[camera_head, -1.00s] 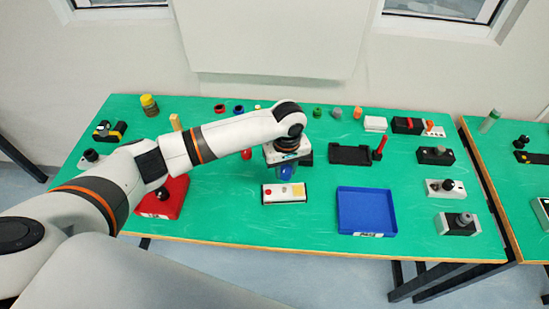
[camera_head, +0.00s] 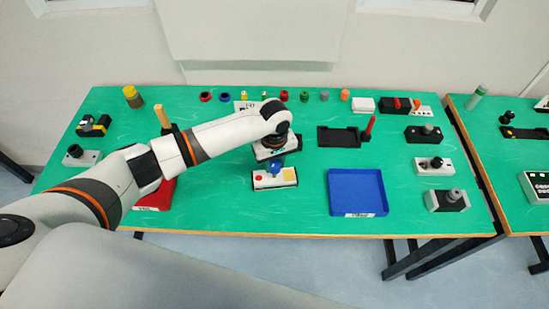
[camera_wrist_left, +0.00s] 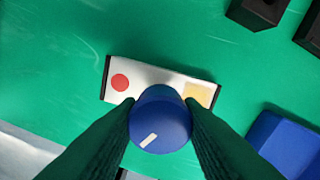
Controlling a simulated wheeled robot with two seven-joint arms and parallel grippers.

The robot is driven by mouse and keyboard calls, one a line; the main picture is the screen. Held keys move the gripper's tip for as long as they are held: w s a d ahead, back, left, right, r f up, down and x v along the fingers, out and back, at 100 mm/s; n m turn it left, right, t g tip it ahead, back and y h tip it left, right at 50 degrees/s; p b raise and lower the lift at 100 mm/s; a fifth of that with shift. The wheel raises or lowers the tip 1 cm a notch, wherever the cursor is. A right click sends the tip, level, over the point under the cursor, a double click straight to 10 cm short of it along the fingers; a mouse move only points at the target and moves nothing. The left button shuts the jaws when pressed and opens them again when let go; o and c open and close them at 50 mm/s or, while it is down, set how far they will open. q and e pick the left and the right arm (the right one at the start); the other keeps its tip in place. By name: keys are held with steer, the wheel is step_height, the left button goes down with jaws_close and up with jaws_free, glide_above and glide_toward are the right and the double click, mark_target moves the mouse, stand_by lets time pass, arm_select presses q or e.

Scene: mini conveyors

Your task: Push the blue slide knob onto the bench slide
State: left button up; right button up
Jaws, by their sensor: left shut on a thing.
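The blue slide knob (camera_head: 275,167) is round, with a white mark on its top in the left wrist view (camera_wrist_left: 161,122). My left gripper (camera_head: 273,159) is shut on it, one finger on each side. Below it is a white box with black ends, a red disc and a yellow patch, which looks like the bench slide (camera_head: 262,184). The box also shows in the left wrist view (camera_wrist_left: 145,75). The knob covers the middle of the box. Whether it touches the box cannot be told. My right gripper is out of view.
A blue tray (camera_head: 358,213) stands to the right of the box, and a red tray (camera_head: 154,199) to the left. A black tray (camera_head: 339,138) lies behind, with a red upright handle (camera_head: 370,127). Several knob units line the right edge. Green bench top is clear around the box.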

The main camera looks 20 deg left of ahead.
mark_target(275, 170)
arm_select(q)
steer(key=shift+f, duration=0.6)
stand_by(0.4)
steer(key=shift+p, duration=0.4)
stand_by(0.5)
steer(key=shift+p, duration=0.5)
stand_by(0.5)
steer(key=shift+p, duration=0.45)
steer(key=shift+f+b, duration=0.45)
steer(key=shift+f, duration=0.95)
